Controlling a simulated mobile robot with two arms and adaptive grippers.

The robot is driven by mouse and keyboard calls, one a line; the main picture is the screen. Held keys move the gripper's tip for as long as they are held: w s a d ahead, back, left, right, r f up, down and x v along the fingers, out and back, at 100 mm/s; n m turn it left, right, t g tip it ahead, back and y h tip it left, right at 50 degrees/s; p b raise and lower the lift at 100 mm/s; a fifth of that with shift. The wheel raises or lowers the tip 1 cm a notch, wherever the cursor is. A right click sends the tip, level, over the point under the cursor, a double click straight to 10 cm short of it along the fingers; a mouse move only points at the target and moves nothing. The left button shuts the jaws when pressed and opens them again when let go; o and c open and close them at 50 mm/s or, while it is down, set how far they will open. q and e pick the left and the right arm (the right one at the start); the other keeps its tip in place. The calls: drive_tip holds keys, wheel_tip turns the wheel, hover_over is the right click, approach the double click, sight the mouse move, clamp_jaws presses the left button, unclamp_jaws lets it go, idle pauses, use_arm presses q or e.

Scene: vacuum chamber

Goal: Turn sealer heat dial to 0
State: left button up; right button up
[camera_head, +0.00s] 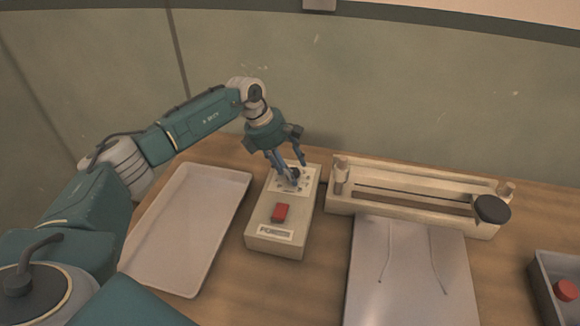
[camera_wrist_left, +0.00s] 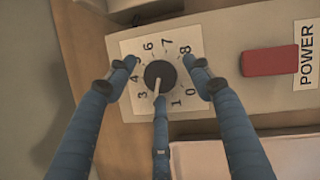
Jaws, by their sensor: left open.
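The sealer control box (camera_head: 268,222) stands on the table, with a round black heat dial (camera_wrist_left: 160,75) on a white numbered plate (camera_wrist_left: 128,103). The dial's pale pointer line points down in the left wrist view, toward the gap between 3 and the hidden 2. The 0 (camera_wrist_left: 190,92) is to its right. My left gripper (camera_head: 292,176) is above the box's far end. Its three blue fingers, also in the left wrist view (camera_wrist_left: 161,84), are spread around the dial and open. One finger covers the 2. Whether the fingers touch the dial is unclear. My right gripper is not in view.
A red power switch (camera_head: 280,212) is on the box's near part. A pale empty tray (camera_head: 186,232) lies left of the box. The sealer bar (camera_head: 415,210) with a black knob (camera_head: 492,209) and a grey sheet (camera_head: 410,270) are right of it. A grey bin (camera_head: 543,285) is at far right.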

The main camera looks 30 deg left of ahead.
use_arm(q)
drive_tip(key=c, duration=1.2)
drive_tip(key=shift+o, duration=0.2)
